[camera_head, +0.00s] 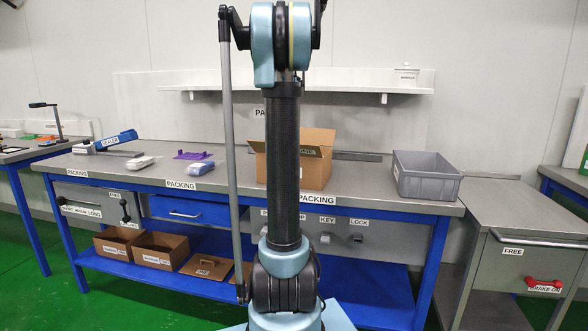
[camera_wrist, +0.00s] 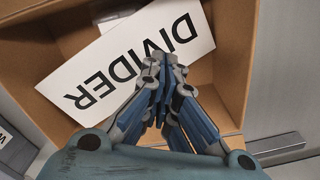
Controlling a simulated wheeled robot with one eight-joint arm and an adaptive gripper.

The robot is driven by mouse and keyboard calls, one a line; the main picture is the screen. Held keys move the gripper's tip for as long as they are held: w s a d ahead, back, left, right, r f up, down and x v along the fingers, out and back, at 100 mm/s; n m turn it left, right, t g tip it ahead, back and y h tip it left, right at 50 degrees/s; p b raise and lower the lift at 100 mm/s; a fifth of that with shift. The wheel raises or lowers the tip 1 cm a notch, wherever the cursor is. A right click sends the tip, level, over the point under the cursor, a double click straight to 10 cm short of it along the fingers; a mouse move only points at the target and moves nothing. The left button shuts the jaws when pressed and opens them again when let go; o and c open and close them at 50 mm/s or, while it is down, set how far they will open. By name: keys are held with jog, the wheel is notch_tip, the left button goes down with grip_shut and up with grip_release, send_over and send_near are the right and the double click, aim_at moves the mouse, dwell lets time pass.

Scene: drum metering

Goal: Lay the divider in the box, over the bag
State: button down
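The divider (camera_wrist: 90,84) is a flat panel with a white face marked DIVIDER. In the wrist view it lies at a slant across the opening of the brown cardboard box (camera_wrist: 228,62), turned relative to the box walls. My gripper (camera_wrist: 160,66) is over the box, its fingers closed together at the divider's near edge; they appear shut on it, though the exact contact is hidden. The box also shows in the head view (camera_head: 318,172), standing open on the bench, partly behind my arm. My gripper is hidden there. I cannot make out the bag inside the box.
A grey bin (camera_head: 427,182) stands right of the box on the bench (camera_head: 235,188). Pale packets (camera_head: 198,167), a purple piece (camera_head: 193,154) and a blue sealer (camera_head: 118,140) lie to the left. Brown boxes (camera_head: 160,250) sit on the lower shelf. A wall shelf (camera_head: 350,88) hangs behind.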

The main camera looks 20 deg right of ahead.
notch_tip(320, 180, up, 11)
dwell(1.3)
jog(key=shift+f, duration=0.1)
dwell(0.4)
